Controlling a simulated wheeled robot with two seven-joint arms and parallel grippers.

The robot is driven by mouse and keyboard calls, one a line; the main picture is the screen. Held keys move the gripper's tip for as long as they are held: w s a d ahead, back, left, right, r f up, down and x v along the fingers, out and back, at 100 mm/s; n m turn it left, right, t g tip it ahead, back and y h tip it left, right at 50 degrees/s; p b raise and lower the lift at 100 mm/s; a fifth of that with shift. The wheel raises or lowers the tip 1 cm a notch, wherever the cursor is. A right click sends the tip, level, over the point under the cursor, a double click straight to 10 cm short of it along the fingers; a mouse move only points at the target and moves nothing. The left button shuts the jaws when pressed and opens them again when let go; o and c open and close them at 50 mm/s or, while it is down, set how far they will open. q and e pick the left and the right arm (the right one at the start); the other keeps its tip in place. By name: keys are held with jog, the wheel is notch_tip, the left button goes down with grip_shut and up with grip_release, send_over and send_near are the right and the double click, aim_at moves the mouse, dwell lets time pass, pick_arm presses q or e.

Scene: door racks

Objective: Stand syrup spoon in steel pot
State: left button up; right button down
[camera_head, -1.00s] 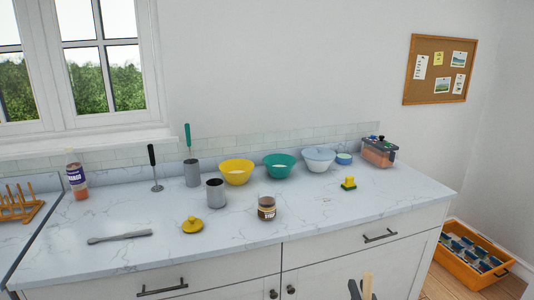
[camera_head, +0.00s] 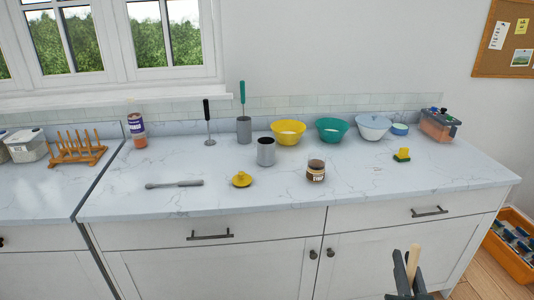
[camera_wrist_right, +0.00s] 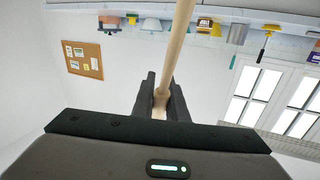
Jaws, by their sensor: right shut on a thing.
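My right gripper (camera_head: 408,280) is shut on a light wooden stick, seemingly the syrup spoon's handle (camera_head: 413,258), held in front of the cabinet, below the counter edge. In the right wrist view the gripper (camera_wrist_right: 162,95) grips the wooden handle (camera_wrist_right: 180,40), which runs out past the top edge. The spoon's other end is not clear. An open grey steel pot (camera_head: 266,152) stands upright on the counter, with nothing seen sticking out. Behind it to the left, a second grey pot (camera_head: 244,131) holds a teal-handled tool. My left gripper is out of view.
On the counter are a yellow bowl (camera_head: 288,132), a teal bowl (camera_head: 332,130), a brown jar (camera_head: 315,171), a yellow lid (camera_head: 242,180), a grey utensil (camera_head: 174,184) lying flat, and an upright black-handled tool (camera_head: 208,122). An orange crate (camera_head: 510,250) is at the right.

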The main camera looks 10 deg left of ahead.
dwell(0.3)
jog(key=s+f, duration=0.1)
jog(key=s, duration=0.2)
jog(key=s+f, duration=0.1)
jog(key=s, duration=0.2)
jog(key=s+f, duration=0.1)
jog(key=s, duration=0.2)
jog(key=shift+s+f, duration=0.3)
